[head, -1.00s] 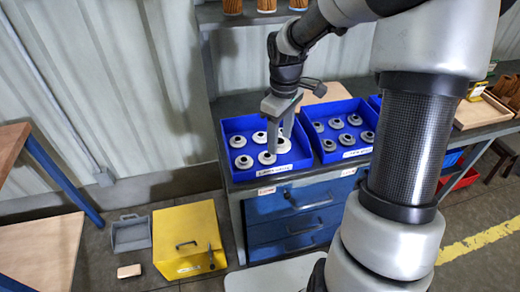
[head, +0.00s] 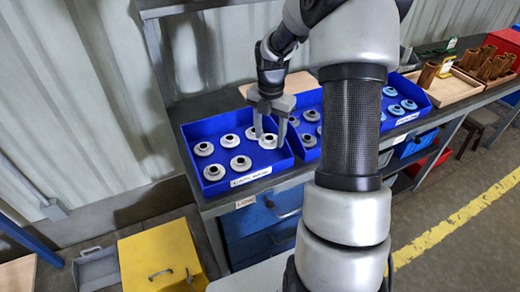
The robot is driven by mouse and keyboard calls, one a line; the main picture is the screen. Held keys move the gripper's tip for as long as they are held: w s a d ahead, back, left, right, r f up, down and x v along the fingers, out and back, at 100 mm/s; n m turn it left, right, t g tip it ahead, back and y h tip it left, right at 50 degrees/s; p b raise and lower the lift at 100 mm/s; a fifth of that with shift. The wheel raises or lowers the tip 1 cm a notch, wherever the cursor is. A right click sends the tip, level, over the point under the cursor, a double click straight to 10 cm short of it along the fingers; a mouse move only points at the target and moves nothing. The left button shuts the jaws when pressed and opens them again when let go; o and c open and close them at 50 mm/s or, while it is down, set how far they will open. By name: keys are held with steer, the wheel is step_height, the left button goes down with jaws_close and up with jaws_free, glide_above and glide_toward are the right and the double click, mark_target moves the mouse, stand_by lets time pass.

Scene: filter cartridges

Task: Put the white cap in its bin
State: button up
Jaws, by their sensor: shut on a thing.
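My gripper (head: 269,138) is over the right part of the left blue bin (head: 190,137), its fingers pointing down. It is shut on a white cap (head: 268,141), a round disc with a dark centre hole, held between the fingertips at about the level of the bin's contents. I cannot tell whether this cap touches the bin floor. Several similar white caps (head: 213,172) lie in the same bin. The bin has a white label on its front wall, too small to read.
More blue bins stand to the right, one with grey caps (head: 309,141), one with light blue caps (head: 409,104). Wooden trays (head: 447,88) with brown cartridges (head: 429,74) are farther right. A yellow box (head: 160,262) and a grey dustpan (head: 97,269) are on the floor at left.

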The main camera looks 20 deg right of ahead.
mark_target(269, 138)
steer(key=shift+f+b, duration=0.4)
steer(key=shift+f, duration=2.3)
steer(key=shift+f, duration=0.2)
steer(key=o, duration=1)
steer(key=shift+r, duration=0.1)
step_height(269, 138, up, 12)
steer(key=shift+r+p, duration=0.15)
steer(key=shift+p, duration=0.9)
